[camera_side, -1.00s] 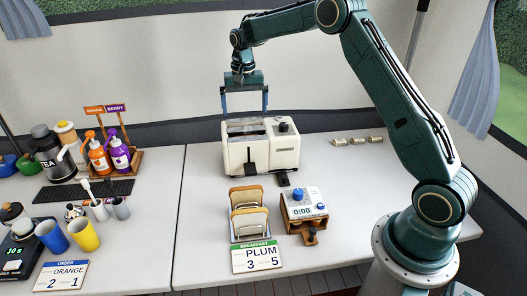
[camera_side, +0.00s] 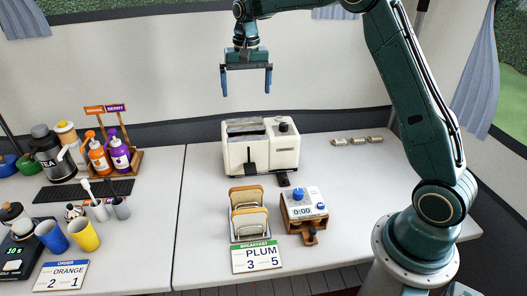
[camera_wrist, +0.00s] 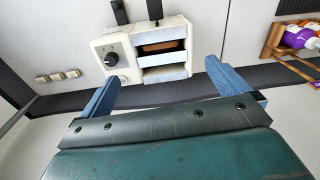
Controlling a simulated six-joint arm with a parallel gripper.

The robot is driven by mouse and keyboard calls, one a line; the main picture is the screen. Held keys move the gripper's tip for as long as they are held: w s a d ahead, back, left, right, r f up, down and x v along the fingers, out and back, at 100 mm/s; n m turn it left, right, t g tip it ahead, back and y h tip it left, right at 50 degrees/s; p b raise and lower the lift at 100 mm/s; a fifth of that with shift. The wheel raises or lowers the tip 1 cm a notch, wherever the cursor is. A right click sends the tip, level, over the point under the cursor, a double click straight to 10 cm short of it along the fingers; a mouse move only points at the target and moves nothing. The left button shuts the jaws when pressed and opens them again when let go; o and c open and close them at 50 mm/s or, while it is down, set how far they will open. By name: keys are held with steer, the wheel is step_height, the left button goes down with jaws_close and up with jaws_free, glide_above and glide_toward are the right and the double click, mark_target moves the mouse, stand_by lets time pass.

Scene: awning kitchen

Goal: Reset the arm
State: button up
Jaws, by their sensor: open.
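My gripper (camera_side: 246,82) is open and empty, with its blue fingers pointing down. It hangs in the air well above the cream toaster (camera_side: 262,150) and is apart from it. In the wrist view my gripper's two blue fingers (camera_wrist: 166,88) are spread wide with nothing between them. The toaster also shows there (camera_wrist: 145,52), with its knob, levers and slots facing the camera; something brown shows in one slot.
Bottles (camera_side: 108,154), cups (camera_side: 83,235) and a kettle (camera_side: 50,153) are at left. Small packets (camera_side: 357,141) lie at right.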

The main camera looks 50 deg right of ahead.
steer(key=s+a+r+n+t, duration=0.1)
steer(key=s+a+r, duration=0.15)
steer(key=s, duration=0.25)
steer(key=s+a+r+n+t, duration=0.1)
steer(key=s+a+r+n, duration=0.1)
steer(key=s+r, duration=0.3)
steer(key=s+a+r+n, duration=0.1)
steer(key=s+a+r, duration=0.2)
steer(key=s, duration=0.3)
steer(key=s+a+f+n+t, duration=0.1)
steer(key=s+a+f+n, duration=0.1)
steer(key=s, duration=0.7)
steer(key=s+a+f+n+t, duration=0.2)
steer(key=s, duration=0.8)
steer(key=shift+f, duration=0.15)
